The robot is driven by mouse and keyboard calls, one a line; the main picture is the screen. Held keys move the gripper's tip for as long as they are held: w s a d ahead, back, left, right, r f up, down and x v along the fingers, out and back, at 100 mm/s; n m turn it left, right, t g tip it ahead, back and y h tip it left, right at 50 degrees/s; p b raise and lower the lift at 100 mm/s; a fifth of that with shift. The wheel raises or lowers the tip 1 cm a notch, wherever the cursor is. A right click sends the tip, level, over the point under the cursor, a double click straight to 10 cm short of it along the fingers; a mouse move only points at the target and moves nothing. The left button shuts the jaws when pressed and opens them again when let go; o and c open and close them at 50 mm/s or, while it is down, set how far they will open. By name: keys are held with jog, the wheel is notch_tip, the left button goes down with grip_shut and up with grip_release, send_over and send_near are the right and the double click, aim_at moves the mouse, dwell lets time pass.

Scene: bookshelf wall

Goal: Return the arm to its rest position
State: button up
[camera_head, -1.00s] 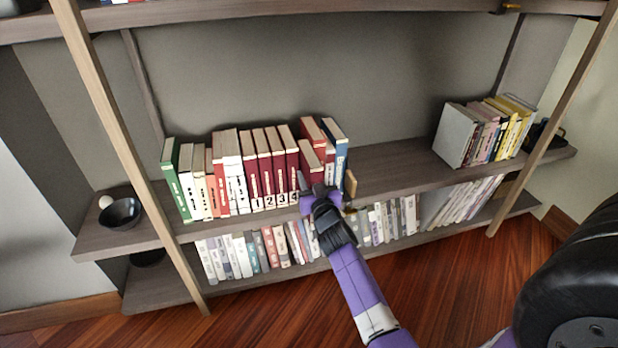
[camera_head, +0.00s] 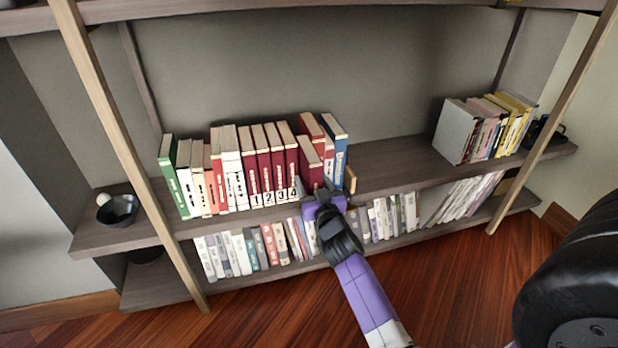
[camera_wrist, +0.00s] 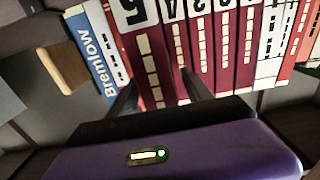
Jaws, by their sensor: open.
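My gripper (camera_head: 318,190) is at the front edge of the middle shelf, in front of the right end of the row of upright books. In the wrist view its two dark fingers (camera_wrist: 160,98) stand apart, with nothing held between them. Beyond the fingers is the spine of a dark red book (camera_wrist: 150,65) marked 5. This short red book (camera_head: 309,165) also shows in the head view, right of the red volumes marked 1 to 4 (camera_head: 272,165). I cannot tell whether the fingers touch it. My arm reaches up from the lower right.
A blue book (camera_head: 340,150) and a small wooden block (camera_head: 350,180) stand right of the row. The middle shelf (camera_head: 395,170) is bare from there to the yellow and grey books (camera_head: 485,130). A dark bowl (camera_head: 118,211) sits at left. Wooden posts (camera_head: 130,150) stand in front.

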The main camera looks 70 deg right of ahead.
jog(key=shift+b+v, duration=0.35)
jog(key=shift+v, duration=1.65)
jog(key=shift+r, duration=0.2)
